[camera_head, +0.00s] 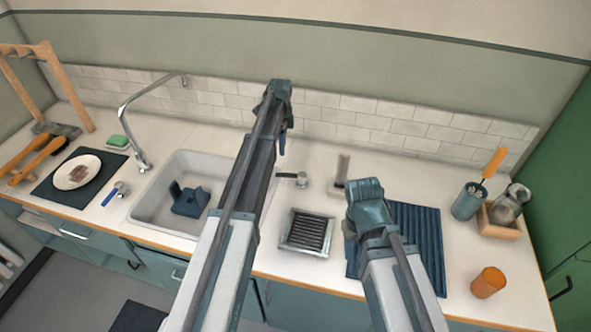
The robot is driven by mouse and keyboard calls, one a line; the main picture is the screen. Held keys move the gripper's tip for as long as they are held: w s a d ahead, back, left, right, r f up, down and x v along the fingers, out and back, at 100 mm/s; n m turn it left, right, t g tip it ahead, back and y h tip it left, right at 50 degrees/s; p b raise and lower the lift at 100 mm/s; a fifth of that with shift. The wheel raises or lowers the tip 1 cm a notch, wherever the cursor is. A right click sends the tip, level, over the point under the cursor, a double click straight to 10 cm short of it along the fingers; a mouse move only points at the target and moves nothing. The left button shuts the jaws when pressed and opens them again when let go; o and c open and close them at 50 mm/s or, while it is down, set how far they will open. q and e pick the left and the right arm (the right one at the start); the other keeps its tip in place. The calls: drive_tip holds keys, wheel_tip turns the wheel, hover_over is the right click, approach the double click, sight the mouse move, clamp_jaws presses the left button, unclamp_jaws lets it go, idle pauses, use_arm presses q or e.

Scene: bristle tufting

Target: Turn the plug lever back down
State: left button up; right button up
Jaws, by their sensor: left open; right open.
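A small chrome fitting with a dark lever (291,175) stands on the counter just right of the sink; it looks like the plug lever. The lever points left, roughly level, but its exact tilt is too small to tell. My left gripper (283,142) is open, above and behind the fitting near the tiled wall, apart from it. Its arm crosses the sink's right side and hides part of it. My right gripper (350,228) is open over the left edge of a dark ribbed mat (416,230); its fingers are mostly hidden behind its wrist.
The sink (150,212) has a tall chrome tap (127,115) and a dark blue object (188,202) inside. A metal grate (307,232) lies right of the sink.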

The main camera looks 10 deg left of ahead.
sight(284, 174)
drive_tip(key=shift+f, duration=0.1)
use_arm(q)
wheel_tip(284, 174, down, 14)
drive_tip(key=b, duration=1.4)
drive_tip(key=shift+r, duration=0.1)
use_arm(e)
wheel_tip(284, 174, down, 14)
drive_tip(key=shift+r, duration=0.15)
use_arm(q)
clamp_jaws()
